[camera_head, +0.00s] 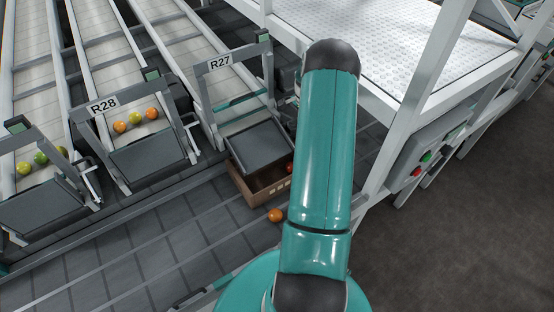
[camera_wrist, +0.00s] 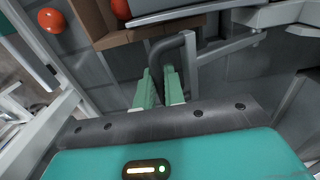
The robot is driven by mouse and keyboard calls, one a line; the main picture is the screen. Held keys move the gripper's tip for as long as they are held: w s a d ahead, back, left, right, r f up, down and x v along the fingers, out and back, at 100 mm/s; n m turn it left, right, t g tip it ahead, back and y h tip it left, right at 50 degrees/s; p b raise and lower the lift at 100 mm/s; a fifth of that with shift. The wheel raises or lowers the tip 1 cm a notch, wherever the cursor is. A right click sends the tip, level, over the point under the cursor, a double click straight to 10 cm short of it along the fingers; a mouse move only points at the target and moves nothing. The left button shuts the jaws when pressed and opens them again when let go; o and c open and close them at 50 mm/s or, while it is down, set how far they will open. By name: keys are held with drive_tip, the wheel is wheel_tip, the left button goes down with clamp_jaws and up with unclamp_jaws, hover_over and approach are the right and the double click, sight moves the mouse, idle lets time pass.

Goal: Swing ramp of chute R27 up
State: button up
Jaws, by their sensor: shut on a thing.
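Chute R27, with its label (camera_head: 219,62) on a grey frame, is at the upper middle of the head view. Its grey ramp (camera_head: 260,146) is down, sloping over a brown crate (camera_head: 243,184). In the wrist view the ramp's edge (camera_wrist: 185,11) shows at the top. A dark grey bent handle (camera_wrist: 188,42) runs from beside it to my gripper (camera_wrist: 160,86). My gripper's two green fingers are shut on this handle. In the head view my arm hides the gripper and handle.
Left of R27, chute R28's ramp (camera_head: 148,158) is raised, with several tomatoes (camera_head: 120,126) behind it. A loose orange tomato (camera_head: 275,215) lies beside the crate. A white platform frame (camera_head: 376,165) with a button box (camera_head: 424,155) stands close right of my arm.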

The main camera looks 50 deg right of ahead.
drive_tip(key=shift+w+d+r, duration=0.1)
drive_tip(key=shift+w+r, duration=0.25)
drive_tip(key=shift+r, duration=0.2)
drive_tip(key=shift+w+r, duration=0.3)
drive_tip(key=shift+r, duration=0.2)
drive_tip(key=w+r, duration=0.2)
drive_tip(key=shift+w+d+r, duration=0.1)
drive_tip(key=shift+d+r, duration=0.05)
drive_tip(key=shift+r, duration=0.15)
drive_tip(key=shift+w+d+r, duration=0.2)
drive_tip(key=shift+w+r, duration=0.3)
drive_tip(key=shift+w, duration=0.15)
drive_tip(key=shift+w+d+r, duration=0.15)
drive_tip(key=shift+w+r, duration=0.3)
drive_tip(key=shift+w, duration=0.2)
